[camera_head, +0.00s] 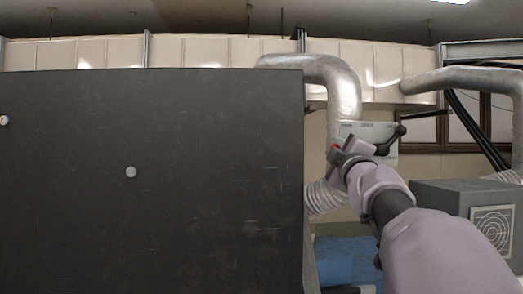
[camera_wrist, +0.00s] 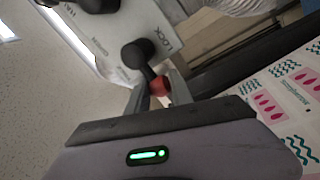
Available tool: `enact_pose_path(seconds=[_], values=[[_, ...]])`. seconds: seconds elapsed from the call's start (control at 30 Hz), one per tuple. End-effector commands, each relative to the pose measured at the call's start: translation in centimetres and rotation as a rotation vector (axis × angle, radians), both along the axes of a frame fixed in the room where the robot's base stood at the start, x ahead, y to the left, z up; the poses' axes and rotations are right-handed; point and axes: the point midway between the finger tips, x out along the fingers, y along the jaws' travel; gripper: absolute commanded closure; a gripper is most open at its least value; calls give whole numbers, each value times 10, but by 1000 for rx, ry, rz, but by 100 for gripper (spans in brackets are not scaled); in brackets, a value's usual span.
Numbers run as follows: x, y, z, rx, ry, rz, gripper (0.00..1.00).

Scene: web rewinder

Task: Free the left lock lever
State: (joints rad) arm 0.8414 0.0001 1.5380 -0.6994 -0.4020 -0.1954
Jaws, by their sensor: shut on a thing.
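The left lock lever has a black hub (camera_wrist: 135,53) and a short arm ending in a red tip (camera_wrist: 159,86). It sits on a pale plate (camera_wrist: 152,25) printed with the word LOCK. My gripper (camera_wrist: 157,92) is shut on the lever at its red tip, one finger on each side. In the head view my gripper (camera_head: 345,156) is at the lower left of the plate (camera_head: 362,130), with the red tip (camera_head: 335,148) showing at its end. The hub is hidden there.
A second black lever (camera_head: 390,141) is on the plate's right side. A large dark panel (camera_head: 150,180) fills the left. A silver duct (camera_head: 341,90) runs close behind my gripper. A grey box (camera_head: 450,200) stands at right. A printed web (camera_wrist: 285,95) shows in the wrist view.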

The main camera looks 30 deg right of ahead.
Motion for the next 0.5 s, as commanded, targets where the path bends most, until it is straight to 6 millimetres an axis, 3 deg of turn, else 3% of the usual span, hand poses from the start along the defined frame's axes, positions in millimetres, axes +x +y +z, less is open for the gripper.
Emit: enact_pose_path(seconds=[0.5], values=[[-2, -3, 28, 405, -227, 3, 100]])
